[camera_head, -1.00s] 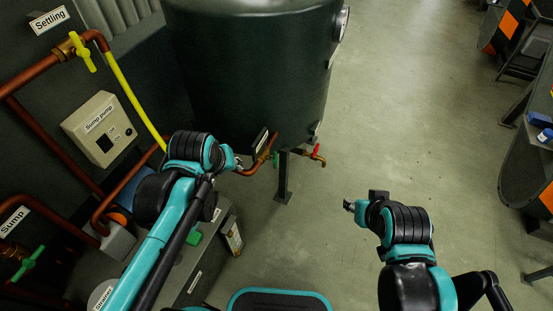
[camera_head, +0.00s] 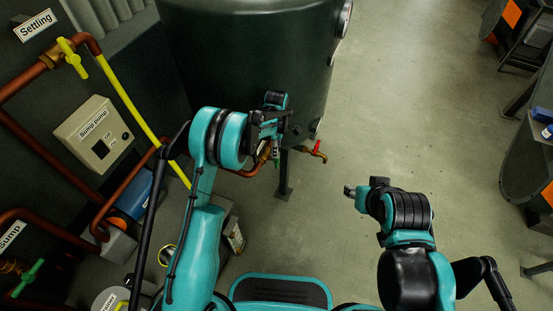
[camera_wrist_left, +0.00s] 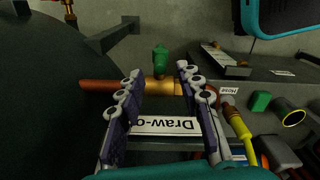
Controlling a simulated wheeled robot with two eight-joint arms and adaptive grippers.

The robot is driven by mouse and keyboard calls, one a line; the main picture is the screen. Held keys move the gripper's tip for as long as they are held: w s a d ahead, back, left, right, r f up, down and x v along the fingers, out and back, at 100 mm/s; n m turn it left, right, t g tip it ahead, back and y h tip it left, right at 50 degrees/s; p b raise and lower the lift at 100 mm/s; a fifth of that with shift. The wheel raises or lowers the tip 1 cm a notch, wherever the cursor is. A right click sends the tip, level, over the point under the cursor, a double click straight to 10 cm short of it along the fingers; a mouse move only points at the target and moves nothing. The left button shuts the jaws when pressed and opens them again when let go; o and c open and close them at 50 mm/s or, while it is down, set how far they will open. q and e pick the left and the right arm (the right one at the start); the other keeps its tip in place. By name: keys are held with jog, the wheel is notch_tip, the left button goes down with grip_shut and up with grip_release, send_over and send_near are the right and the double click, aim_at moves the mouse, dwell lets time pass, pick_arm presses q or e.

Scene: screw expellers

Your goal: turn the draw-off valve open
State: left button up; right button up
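The draw-off valve has a green handle (camera_wrist_left: 160,60) on a brass body in a copper pipe; in the head view the handle (camera_head: 276,154) is partly hidden by my left gripper. A white label reading "Draw-o…" (camera_wrist_left: 165,125) sits near it, upside down and partly covered in the wrist view. My left gripper (camera_wrist_left: 159,72) is open, its two fingers apart on either side of the valve's line of view; in the head view it (camera_head: 273,140) is beside the tank's pipe. I cannot tell whether it touches the handle. My right gripper (camera_head: 350,190) is over the floor, its fingers too small to judge.
A large dark tank (camera_head: 245,60) stands behind the valve. A red-handled tap (camera_head: 316,147) is just right of it. At left are a sump pump box (camera_head: 93,135), copper pipes, a yellow-handled valve (camera_head: 72,58) and a yellow hose (camera_head: 125,95).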

pick_arm(q)
jog(key=b, duration=0.3)
send_over(277, 168)
jog(key=f, duration=0.8)
jog(key=shift+w+a+f, duration=0.1)
jog(key=shift+w+f, duration=0.05)
jog(key=shift+w, duration=0.25)
jog(key=shift+c, duration=0.4)
